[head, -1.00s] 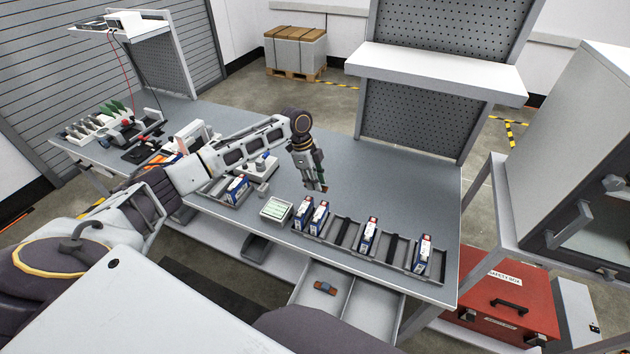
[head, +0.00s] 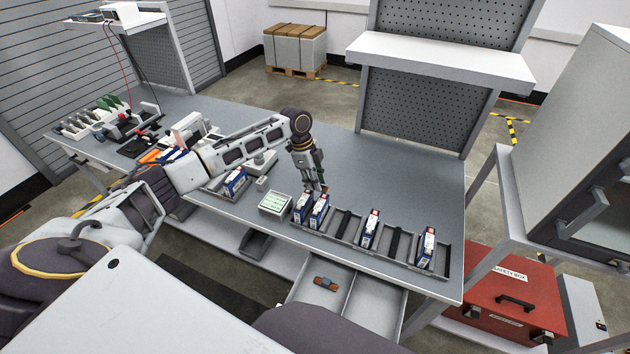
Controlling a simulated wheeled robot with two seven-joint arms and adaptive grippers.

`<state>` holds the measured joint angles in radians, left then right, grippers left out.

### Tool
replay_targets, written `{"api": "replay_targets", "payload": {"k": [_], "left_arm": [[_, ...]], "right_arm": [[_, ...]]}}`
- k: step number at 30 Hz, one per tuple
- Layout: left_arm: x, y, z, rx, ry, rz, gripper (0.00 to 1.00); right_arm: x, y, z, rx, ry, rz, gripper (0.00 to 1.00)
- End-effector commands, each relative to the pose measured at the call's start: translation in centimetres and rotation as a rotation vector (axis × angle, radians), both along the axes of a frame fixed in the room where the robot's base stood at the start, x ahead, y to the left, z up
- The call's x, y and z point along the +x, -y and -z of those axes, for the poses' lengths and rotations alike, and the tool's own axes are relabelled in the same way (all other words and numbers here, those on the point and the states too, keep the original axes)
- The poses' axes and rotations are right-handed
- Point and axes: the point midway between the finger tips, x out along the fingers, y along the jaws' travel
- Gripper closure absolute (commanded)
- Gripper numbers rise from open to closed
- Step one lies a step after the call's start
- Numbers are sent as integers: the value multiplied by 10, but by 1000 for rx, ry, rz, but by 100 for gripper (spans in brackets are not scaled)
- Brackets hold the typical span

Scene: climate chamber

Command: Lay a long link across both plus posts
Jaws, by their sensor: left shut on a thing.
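Several blue-and-white battery cells stand upright in a long grey tray (head: 343,240) on the bench: two side by side at its left end (head: 302,207) (head: 319,212), one in the middle (head: 369,230) and one at the right end (head: 426,249). Small red marks show on top of the middle and right cells; the posts are too small to make out. My left gripper (head: 320,187) points down just above and behind the second cell from the left. It is shut on a small orange-brown piece, perhaps a link, mostly hidden by the fingers. My right gripper is out of view.
A small box with a pale green top (head: 275,203) stands left of the tray. An open drawer (head: 348,295) below the bench holds an orange-brown item (head: 326,283). Another cell (head: 235,182) stands further left. The bench behind the tray is clear.

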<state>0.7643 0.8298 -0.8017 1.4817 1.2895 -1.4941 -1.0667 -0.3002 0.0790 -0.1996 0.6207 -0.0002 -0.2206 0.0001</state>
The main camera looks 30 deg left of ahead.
Motion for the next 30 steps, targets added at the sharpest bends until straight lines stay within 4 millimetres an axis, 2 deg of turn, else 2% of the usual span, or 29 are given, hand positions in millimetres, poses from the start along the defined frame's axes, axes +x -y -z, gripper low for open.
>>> {"api": "replay_targets", "payload": {"k": [6, 13, 30], "left_arm": [[0, 0, 13, 0, 0, 0, 100], [0, 0, 18, -1, -1, 0, 100], [0, 0, 20, -1, 0, 0, 100]], "right_arm": [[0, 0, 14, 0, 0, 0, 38], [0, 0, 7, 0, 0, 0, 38], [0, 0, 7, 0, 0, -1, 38]]}}
